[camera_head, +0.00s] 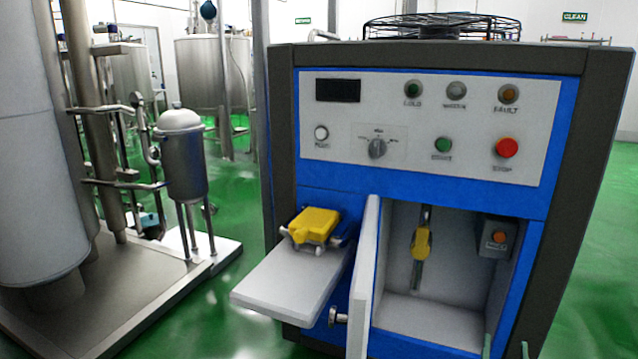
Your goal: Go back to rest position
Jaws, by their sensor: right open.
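The tips of my right gripper (506,348) show at the bottom edge, right of centre, as two thin pale green fingers set apart. The gripper is open with nothing between the fingers. It is in front of the lower right of the blue and dark grey machine, near its open compartment (440,318); I cannot tell whether it touches anything. The rest of that gripper is below the picture. My left gripper is not in view.
The compartment's white door (361,285) stands open towards me. Inside are a yellow handle (421,242) and a grey box with an orange button (499,237). A yellow block (312,226) sits above a projecting white shelf (292,282). Steel tanks stand left.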

